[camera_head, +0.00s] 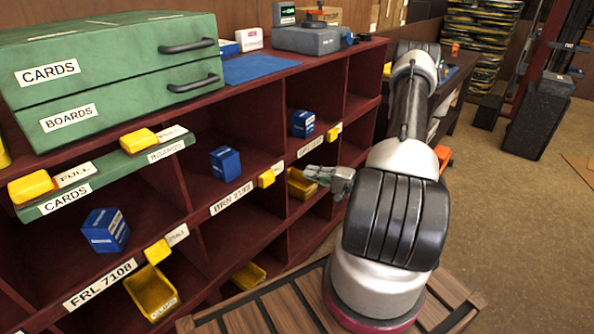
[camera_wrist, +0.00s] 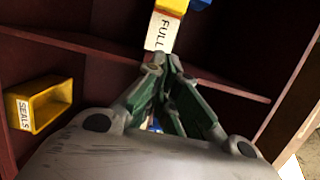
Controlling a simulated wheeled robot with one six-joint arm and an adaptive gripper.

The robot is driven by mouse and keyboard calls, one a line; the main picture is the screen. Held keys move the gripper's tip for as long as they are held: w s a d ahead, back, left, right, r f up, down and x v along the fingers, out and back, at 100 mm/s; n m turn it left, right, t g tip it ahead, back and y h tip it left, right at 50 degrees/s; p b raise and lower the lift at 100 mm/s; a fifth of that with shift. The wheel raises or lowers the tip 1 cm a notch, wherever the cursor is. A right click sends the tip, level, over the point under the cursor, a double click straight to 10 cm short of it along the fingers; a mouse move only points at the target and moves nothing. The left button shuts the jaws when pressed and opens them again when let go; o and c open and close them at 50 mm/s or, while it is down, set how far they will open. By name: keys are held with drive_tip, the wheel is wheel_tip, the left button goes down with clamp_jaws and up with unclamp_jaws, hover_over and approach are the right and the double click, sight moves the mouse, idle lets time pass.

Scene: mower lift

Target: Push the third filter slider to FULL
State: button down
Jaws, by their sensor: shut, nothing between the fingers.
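Yellow filter sliders sit on the shelf edges in the head view: one by the FRL 7108 label (camera_head: 157,251), one by BRN 7193 (camera_head: 267,178) and a third, farther right slider (camera_head: 333,134) beside a third, unreadable label (camera_head: 310,147). My gripper (camera_head: 309,171) is shut and empty, pointing left at the shelf front, below the third slider and right of the BRN slider. In the wrist view its fingertips (camera_wrist: 163,62) meet just below a FULL label (camera_wrist: 161,32), with a yellow slider (camera_wrist: 172,5) at the top edge. I cannot tell whether they touch.
Blue boxes (camera_head: 225,164) stand in the cubbies. A yellow bin (camera_head: 300,185) lies near my gripper; a yellow SEALS bin (camera_wrist: 38,106) shows in the wrist view. Green CARDS and BOARDS drawers (camera_head: 130,85) stand on the dark red shelf unit (camera_head: 345,85).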

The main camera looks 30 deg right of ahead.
drive_tip(key=shift+v, duration=1.35)
